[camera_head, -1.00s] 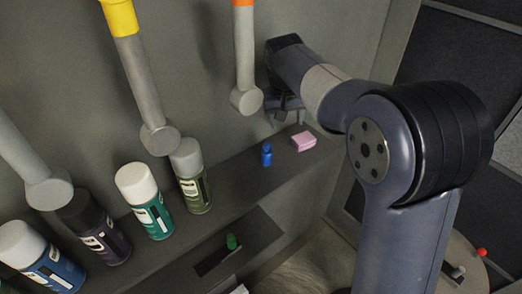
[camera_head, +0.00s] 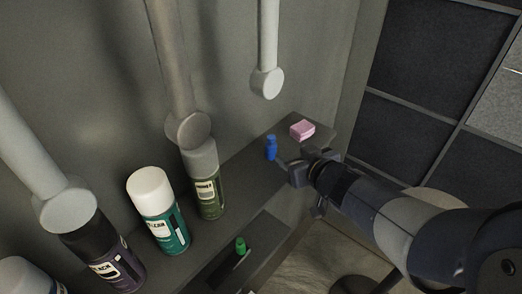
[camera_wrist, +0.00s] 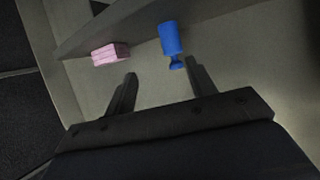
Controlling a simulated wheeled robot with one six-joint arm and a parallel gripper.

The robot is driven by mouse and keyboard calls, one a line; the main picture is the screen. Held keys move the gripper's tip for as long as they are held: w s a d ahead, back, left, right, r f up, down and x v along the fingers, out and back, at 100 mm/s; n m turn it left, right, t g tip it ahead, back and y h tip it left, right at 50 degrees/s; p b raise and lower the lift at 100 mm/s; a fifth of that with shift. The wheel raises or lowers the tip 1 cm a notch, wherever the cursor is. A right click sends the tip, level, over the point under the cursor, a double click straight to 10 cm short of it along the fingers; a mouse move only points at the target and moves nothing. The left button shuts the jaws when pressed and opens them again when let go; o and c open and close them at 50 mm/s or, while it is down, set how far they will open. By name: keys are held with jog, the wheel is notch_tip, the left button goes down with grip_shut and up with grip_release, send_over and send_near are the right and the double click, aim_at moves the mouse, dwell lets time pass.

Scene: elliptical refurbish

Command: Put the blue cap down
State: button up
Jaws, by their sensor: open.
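The blue cap (camera_head: 271,147), a small blue piece with a narrower end, stands on the dark shelf (camera_head: 250,178) near its right part. It also shows in the wrist view (camera_wrist: 171,40), just beyond the fingertips and closer to the right finger. My gripper (camera_head: 296,163) is at the front edge of the shelf, right beside the cap. In the wrist view my gripper (camera_wrist: 162,70) has its two fingers wide apart with nothing between them. Whether a finger touches the cap I cannot tell.
A pink block (camera_head: 302,129) lies on the shelf right of the cap. Spray cans, one green with a white top (camera_head: 158,210), line the shelf to the left. A green piece (camera_head: 240,246) sits in the lower tray. Grey rods hang above.

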aim_at(274, 149)
jog(key=shift+y, duration=0.4)
jog(key=w+a+f+b, duration=0.2)
jog(key=a, duration=0.1)
jog(key=shift+w+a+f, duration=0.15)
jog(key=shift+f, duration=0.15)
jog(key=shift+r+b+x, duration=0.15)
jog(key=shift+b+x, duration=0.1)
jog(key=shift+x, duration=1.2)
jog(key=shift+r+b+x, duration=0.15)
jog(key=shift+b+x, duration=0.05)
jog(key=shift+x, duration=1.25)
jog(key=shift+w, duration=0.15)
jog(key=c, duration=1.1)
jog(key=shift+r, duration=0.1)
